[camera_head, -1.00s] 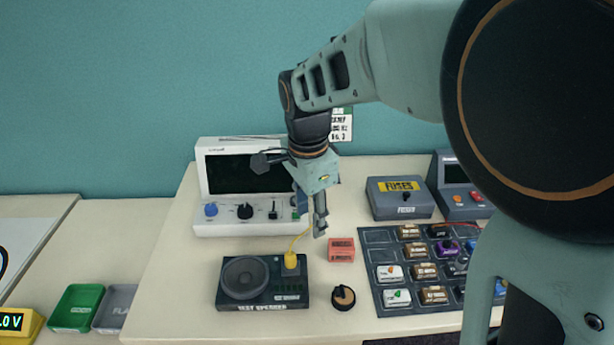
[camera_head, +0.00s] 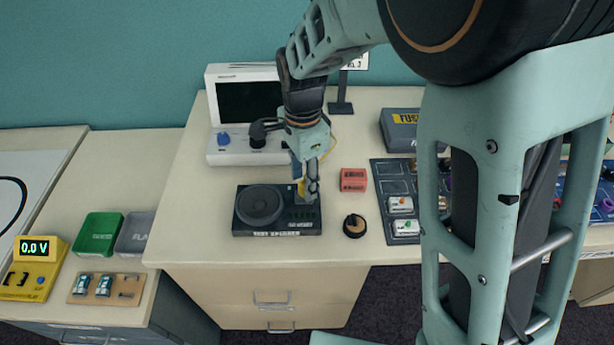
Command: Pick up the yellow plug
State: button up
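The yellow plug (camera_head: 300,188) stands at the upper right of the black test speaker (camera_head: 259,207), largely covered by my gripper. My gripper (camera_head: 309,189) points down at the plug, with its fingers at or just in front of it. Whether the fingers touch the plug or are closed on it cannot be made out. Part of a thin yellow cable (camera_head: 330,150) shows to the right of my wrist.
A salmon-coloured block (camera_head: 353,180) and a round black knob with a tan top (camera_head: 354,226) lie right of the speaker. A white instrument with a dark screen (camera_head: 248,104) stands behind. A panel of labelled modules (camera_head: 404,235) is further right, partly behind my arm.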

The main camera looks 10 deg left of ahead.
notch_tip(320, 180, down, 2)
jog(key=shift+f, duration=0.1)
grip_shut()
jog(key=shift+r, duration=0.25)
